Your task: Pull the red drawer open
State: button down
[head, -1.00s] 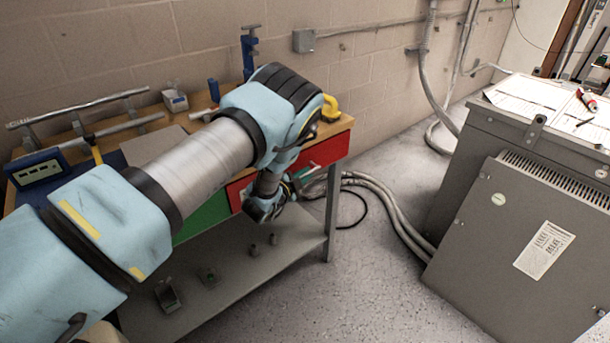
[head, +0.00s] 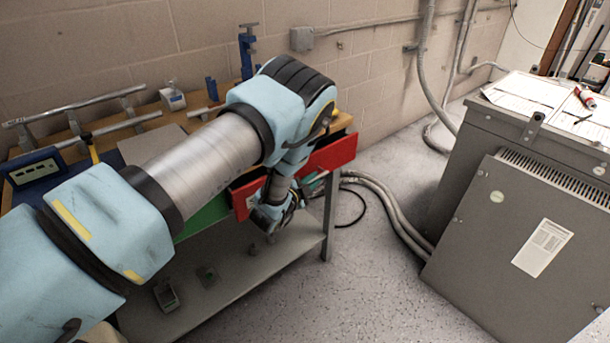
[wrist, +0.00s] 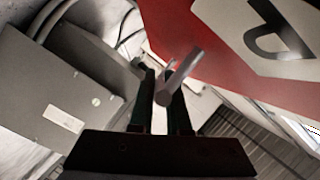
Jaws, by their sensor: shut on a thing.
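The red drawer (head: 332,152) stands out a little from the workbench in the head view, with a dark gap behind its front. My arm hides the middle of the drawer. In the wrist view, the red drawer front (wrist: 185,35) fills the top right and bears a white label with a dark letter. A grey bar handle (wrist: 181,76) sticks out from the front. My gripper (wrist: 167,88) is shut on this handle, with a dark finger on either side of it. In the head view my gripper (head: 308,184) is low in front of the drawer, partly hidden by my wrist.
A green drawer front (head: 202,218) is left of the red one. The bench's lower shelf (head: 235,270) holds small parts. Hoses (head: 395,215) run along the floor to a grey transformer cabinet (head: 510,225) at the right. The floor before the bench is clear.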

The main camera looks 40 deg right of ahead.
jog(key=s+a+b, duration=0.1)
jog(key=s+b, duration=0.3)
jog(key=s, duration=2.1)
jog(key=shift+a, duration=0.25)
jog(key=c, duration=0.9)
grip_release()
jog(key=b+v, duration=0.2)
jog(key=v, duration=0.8)
jog(key=shift+s+a+r+b, duration=0.1)
jog(key=shift+a+b, duration=0.3)
